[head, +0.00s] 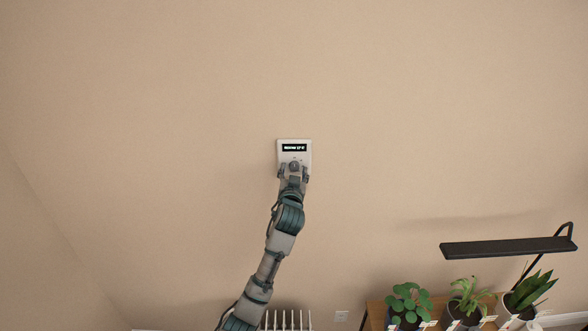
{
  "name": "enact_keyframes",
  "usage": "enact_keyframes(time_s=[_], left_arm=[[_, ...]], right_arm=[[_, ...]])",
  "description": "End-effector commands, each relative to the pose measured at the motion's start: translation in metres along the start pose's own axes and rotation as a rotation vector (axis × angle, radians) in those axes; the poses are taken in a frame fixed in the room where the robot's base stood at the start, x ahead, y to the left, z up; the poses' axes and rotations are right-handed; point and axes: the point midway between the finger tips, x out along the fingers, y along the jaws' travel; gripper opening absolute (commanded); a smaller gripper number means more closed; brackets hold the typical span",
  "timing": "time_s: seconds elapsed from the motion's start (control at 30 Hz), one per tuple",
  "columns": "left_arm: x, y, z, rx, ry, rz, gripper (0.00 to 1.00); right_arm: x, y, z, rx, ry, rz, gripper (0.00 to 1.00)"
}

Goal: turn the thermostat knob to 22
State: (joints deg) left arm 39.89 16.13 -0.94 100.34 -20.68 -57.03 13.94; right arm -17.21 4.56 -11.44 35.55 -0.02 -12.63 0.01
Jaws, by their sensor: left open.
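The thermostat (283,143) is a small white box on the beige wall, near the middle of the head view. Its dark display (294,148) shows small light text that looks like 17, too small to read surely. The round grey knob (294,165) sits on the lower part of the thermostat. My left gripper (293,172) is open at the thermostat's lower part, with one finger on each side of the knob. I cannot tell whether the fingers touch it. My right gripper is not in view.
A white radiator (287,320) stands low against the wall below. At lower right, potted plants (409,302) stand on a wooden shelf (376,314) under a black lamp (500,247). The wall around the thermostat is clear.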

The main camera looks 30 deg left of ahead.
Motion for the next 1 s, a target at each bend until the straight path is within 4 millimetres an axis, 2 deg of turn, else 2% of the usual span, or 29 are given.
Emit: enact_keyframes(time_s=[0.33,0.57,1.0], left_arm=[[0.0046,0.0001,0.0005,0.000,0.000,0.000,0.59],[0.0046,0.0003,0.0005,0.000,0.000,0.000,0.01],[0.0045,0.0002,0.0002,0.071,-0.005,0.002,0.00]], right_arm=[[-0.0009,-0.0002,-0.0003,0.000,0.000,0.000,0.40],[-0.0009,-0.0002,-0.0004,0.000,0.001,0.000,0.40],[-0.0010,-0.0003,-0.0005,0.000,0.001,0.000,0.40]])
